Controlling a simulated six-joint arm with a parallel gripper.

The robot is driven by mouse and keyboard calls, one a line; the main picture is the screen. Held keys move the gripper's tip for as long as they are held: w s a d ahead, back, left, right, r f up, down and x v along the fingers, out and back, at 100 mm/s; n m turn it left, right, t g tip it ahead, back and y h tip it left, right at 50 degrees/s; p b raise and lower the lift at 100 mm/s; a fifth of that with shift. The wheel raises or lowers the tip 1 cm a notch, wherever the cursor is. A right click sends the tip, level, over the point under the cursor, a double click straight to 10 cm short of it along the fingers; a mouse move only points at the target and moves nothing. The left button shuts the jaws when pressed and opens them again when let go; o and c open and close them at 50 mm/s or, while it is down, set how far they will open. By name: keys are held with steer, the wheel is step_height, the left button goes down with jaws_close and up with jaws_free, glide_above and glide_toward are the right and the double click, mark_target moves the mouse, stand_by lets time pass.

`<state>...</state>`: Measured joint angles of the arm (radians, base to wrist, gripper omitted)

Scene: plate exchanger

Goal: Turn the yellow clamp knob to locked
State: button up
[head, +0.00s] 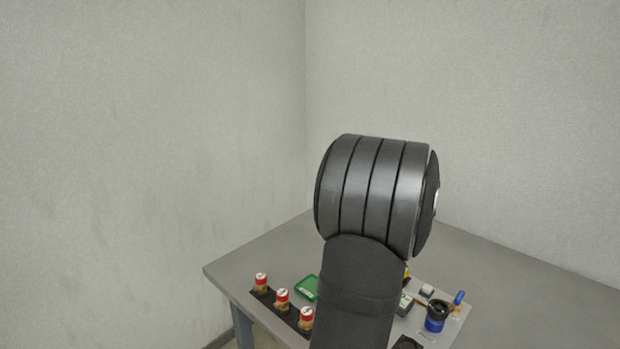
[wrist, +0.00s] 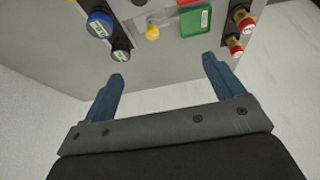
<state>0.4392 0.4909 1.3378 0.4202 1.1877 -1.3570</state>
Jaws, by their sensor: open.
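The yellow clamp knob (wrist: 152,33) shows in the wrist view near the top middle, beside a grey metal part. Whether it is locked cannot be told at this size. My gripper (wrist: 163,69) is open and empty, with its two blue fingers spread and pointing toward the table. The knob appears between and beyond the fingertips, apart from them. In the head view my arm hides the gripper and most of the table's middle. A small yellow patch shows at the arm's right edge there, perhaps the knob.
A green tray (wrist: 194,21) lies right of the knob. Red-topped brass fittings (head: 282,299) stand on a black strip (head: 262,296). A blue-and-black round part (head: 436,316) and a blue handle (head: 459,297) stand at the right. The grey table (head: 240,262) is bare at its back left.

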steer(key=shift+w+a+m, duration=0.2)
steer(key=shift+w+m, duration=0.1)
steer(key=shift+m, duration=0.3)
steer(key=c, duration=0.7)
steer(key=m, duration=0.1)
steer(key=w+m, duration=0.1)
steer(key=m, duration=0.1)
steer(key=a+m+g, duration=0.1)
steer(key=shift+w+r+m+h, duration=0.2)
steer(key=shift+w+m+h, duration=0.1)
steer(key=shift+w, duration=0.05)
steer(key=w+a+r+m+g+h, duration=0.25)
steer(key=w+m, duration=0.25)
steer(key=m, duration=1.2)
steer(key=f, duration=1.8)
steer(key=shift+a+f, duration=0.1)
steer(key=shift+a, duration=0.15)
steer(key=c, duration=1)
